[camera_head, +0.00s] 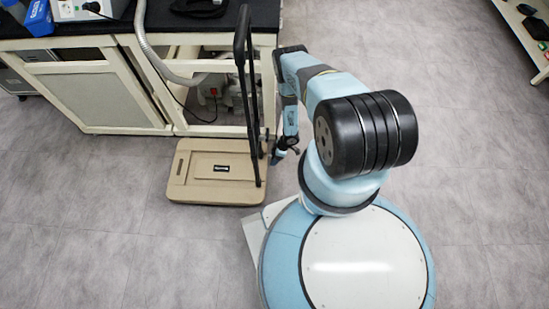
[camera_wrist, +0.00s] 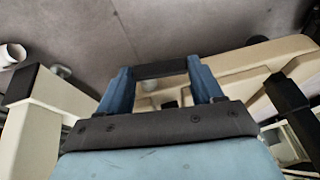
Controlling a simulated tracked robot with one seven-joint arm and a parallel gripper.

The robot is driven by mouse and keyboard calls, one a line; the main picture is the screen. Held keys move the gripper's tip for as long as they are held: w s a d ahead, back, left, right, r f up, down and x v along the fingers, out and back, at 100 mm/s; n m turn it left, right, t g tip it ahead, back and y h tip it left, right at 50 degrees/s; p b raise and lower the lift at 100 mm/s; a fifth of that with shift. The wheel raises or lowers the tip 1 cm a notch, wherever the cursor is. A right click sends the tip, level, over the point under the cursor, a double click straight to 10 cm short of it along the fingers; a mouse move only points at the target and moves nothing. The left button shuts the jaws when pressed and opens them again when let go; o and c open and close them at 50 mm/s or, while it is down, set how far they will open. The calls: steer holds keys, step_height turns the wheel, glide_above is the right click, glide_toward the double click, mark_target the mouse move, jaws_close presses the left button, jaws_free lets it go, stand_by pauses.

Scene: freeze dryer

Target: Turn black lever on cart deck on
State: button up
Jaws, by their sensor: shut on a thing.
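The cart deck (camera_head: 191,188) is a flat tan platform on the floor, with a tall black folding handle standing at its right side. In the head view my gripper (camera_head: 278,157) is low beside the deck's right edge, partly hidden by its own wrist. In the wrist view the gripper's two blue fingers (camera_wrist: 160,74) are apart, with a dark bar, which looks like the black lever (camera_wrist: 160,70), spanning between their tips. The tan deck (camera_wrist: 258,58) shows just beyond and to the right. How far the lever is turned cannot be told.
The black cart handle (camera_head: 240,75) rises close to the left of my arm; its post (camera_wrist: 288,97) is at the right in the wrist view. A bench (camera_head: 100,28) with a grey hose (camera_head: 150,50) stands behind the cart. The floor (camera_head: 480,180) at right is clear.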

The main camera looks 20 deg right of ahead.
steer(key=shift+w+d+r+m+g+y, duration=0.15)
steer(key=shift+w+g+y, duration=0.15)
steer(key=shift+g, duration=0.4)
steer(key=shift+w+d+m+g+y, duration=0.1)
steer(key=shift+w+m+g+y, duration=0.15)
steer(key=shift+g, duration=0.45)
steer(key=shift+y, duration=0.25)
steer(key=shift+w+r+g, duration=0.1)
steer(key=shift+w+g, duration=0.1)
steer(key=shift+g, duration=0.2)
steer(key=o, duration=1.1)
steer(key=shift+s, duration=0.15)
steer(key=shift+c, duration=0.2)
steer(key=v, duration=1.3)
steer(key=shift+d+r, duration=0.2)
steer(key=shift+c, duration=0.2)
